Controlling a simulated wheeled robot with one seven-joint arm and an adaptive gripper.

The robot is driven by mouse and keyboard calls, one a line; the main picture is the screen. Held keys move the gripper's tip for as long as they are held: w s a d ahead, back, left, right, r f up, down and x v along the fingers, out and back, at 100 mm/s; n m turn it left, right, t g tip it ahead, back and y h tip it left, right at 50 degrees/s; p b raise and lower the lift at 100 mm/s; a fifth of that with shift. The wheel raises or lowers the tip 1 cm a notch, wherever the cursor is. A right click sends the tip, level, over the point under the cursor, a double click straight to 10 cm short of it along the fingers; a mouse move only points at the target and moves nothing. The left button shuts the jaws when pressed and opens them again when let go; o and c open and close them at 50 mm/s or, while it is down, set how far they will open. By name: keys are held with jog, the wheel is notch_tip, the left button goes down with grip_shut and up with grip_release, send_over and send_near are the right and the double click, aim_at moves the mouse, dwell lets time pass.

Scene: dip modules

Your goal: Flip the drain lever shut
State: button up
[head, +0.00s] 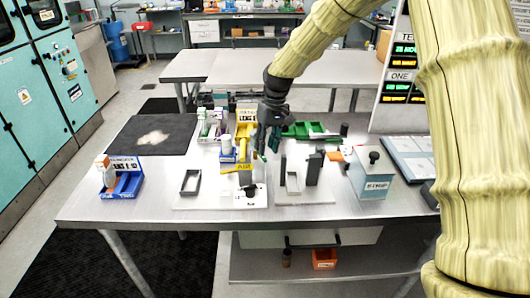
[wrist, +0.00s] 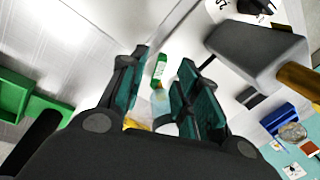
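My gripper (head: 268,150) hangs over the middle of the workbench with its fingers pointing down. In the wrist view my gripper (wrist: 162,62) has its two teal-padded fingers apart, with nothing clearly held between them. A small green-and-white piece (wrist: 159,70) shows beyond the gap. I cannot tell for certain which part is the drain lever. A yellow labelled piece (head: 243,168) stands just left of and below the gripper, near a white base plate (head: 225,201).
A second pale plate with a grey frame (head: 293,181) and dark posts is just right. A light-blue box with a black knob (head: 373,185) stands further right. A blue bin (head: 124,186) is at left, a green tray (head: 303,130) behind. The bench's front strip is clear.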

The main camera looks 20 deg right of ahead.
aim_at(261, 157)
jog(key=shift+s+a+f, duration=0.15)
jog(key=shift+s+f, duration=0.05)
jog(key=shift+f, duration=0.4)
jog(key=shift+s+a+f, duration=0.1)
jog(key=shift+s+f, duration=0.1)
jog(key=shift+f, duration=0.4)
jog(key=shift+w+f+p, duration=0.15)
jog(key=shift+f+p, duration=0.15)
jog(key=shift+f, duration=0.3)
jog(key=shift+r, duration=0.1)
grip_shut()
